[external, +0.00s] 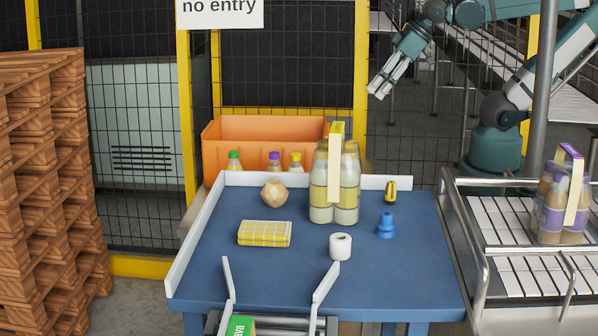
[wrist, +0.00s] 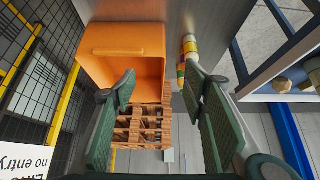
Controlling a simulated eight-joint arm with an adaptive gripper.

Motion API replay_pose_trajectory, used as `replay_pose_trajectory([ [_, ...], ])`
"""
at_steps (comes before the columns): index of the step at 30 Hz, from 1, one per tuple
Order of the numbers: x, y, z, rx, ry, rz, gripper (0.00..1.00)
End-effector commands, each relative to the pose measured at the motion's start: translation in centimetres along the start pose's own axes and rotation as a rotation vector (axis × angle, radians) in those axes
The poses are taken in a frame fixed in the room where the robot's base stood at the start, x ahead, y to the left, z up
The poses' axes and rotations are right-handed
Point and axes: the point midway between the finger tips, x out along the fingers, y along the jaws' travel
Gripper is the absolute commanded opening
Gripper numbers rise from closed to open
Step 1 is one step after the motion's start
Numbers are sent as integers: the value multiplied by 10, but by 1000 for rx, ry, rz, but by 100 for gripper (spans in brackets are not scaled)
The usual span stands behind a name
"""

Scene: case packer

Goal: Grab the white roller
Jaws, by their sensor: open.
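The white roller (external: 340,246) is a short white cylinder with a dark hole in its end. It rests on the blue table (external: 393,283), in front of the bottle pack, and nothing touches it. My gripper (external: 378,94) is at the upper right of the external view, high up and well behind and to the right of the roller. Its two green-padded fingers show in the wrist view (wrist: 160,86), spread apart with nothing between them. The roller is not visible in the wrist view.
Near the roller stand the bottle pack (external: 320,201), a blue piece (external: 386,227), a yellow-black item (external: 390,190), a yellow checked packet (external: 264,234) and a wooden polyhedron (external: 274,193). An orange crate (external: 265,132) is behind the table. A railed conveyor (external: 505,270) is at right.

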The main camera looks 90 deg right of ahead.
Motion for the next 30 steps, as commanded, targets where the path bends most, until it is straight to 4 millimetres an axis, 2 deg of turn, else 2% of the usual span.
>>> replay_pose_trajectory([
  [8,-25,-1,-19,-2,-1,-1,44],
  [17,-26,-20,-40,-69,-28,-27,44],
  [23,-27,-40,-63,-137,-54,-52,44],
  [30,-26,-78,-98,-255,-99,-95,44],
])
